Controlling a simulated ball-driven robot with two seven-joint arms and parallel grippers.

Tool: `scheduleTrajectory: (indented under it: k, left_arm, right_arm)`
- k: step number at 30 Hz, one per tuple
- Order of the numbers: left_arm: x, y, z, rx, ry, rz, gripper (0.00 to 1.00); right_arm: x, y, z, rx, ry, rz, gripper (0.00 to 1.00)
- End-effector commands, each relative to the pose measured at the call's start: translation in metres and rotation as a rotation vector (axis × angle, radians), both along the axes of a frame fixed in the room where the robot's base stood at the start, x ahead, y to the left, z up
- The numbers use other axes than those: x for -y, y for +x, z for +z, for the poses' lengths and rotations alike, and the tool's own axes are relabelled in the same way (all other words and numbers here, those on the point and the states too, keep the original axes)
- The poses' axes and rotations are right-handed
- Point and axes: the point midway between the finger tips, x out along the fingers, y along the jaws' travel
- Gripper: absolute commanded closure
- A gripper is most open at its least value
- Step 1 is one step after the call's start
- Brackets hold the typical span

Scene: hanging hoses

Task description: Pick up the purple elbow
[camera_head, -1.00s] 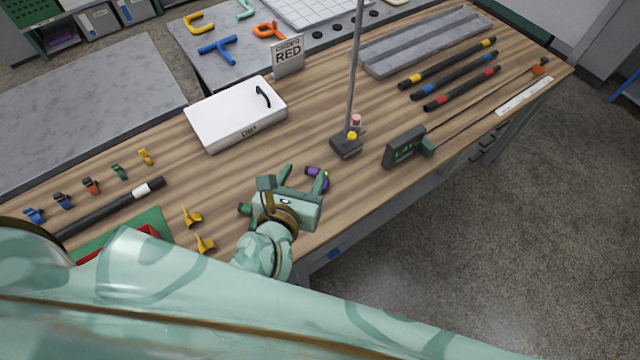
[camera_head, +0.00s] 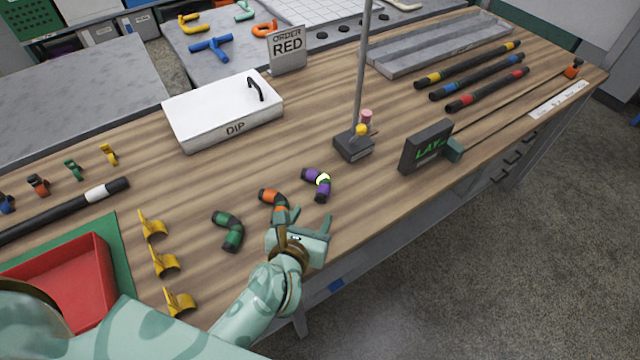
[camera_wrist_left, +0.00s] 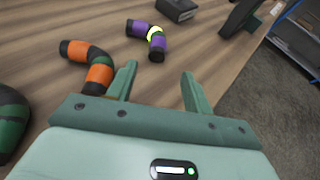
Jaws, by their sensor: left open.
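The purple elbow (camera_head: 321,190) lies on the wooden bench, with a bright yellow-green band at its bend. In the left wrist view the purple elbow (camera_wrist_left: 157,49) lies beyond my fingertips, apart from them. My left gripper (camera_head: 304,220) is open and empty, on the near side of the purple elbow. In the left wrist view my left gripper (camera_wrist_left: 159,75) shows a clear gap between its fingers. An orange elbow (camera_head: 271,198) lies close to the left finger, and a green elbow (camera_head: 233,236) lies farther left. My right gripper is not in view.
A black stand base (camera_head: 353,144) with a tall rod stands behind the purple elbow. Yellow clips (camera_head: 165,262) and a red tray (camera_head: 70,285) are at left. The bench's front edge is close.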

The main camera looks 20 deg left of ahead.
Motion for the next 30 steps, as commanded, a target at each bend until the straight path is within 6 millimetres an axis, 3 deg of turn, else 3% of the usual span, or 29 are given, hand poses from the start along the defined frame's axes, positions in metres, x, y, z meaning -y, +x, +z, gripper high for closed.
scheduleTrajectory:
  k: [3,11,18,27,30]
  left_arm:
    - [0.000,0.024,-0.012,0.000,0.000,-0.001,0.49]
    - [-0.002,0.046,-0.020,-0.001,-0.001,0.000,0.49]
    - [-0.006,0.082,-0.033,-0.002,-0.001,0.000,0.49]
    - [-0.007,0.089,-0.034,-0.001,0.000,0.000,0.49]
    - [-0.007,0.089,-0.034,-0.001,0.000,0.000,0.74]
  right_arm:
    - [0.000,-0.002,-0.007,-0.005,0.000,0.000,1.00]
    - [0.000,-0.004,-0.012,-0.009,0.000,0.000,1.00]
    - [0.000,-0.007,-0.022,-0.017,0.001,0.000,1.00]
    - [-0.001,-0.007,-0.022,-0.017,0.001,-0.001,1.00]
    - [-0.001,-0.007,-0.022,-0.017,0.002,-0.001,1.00]
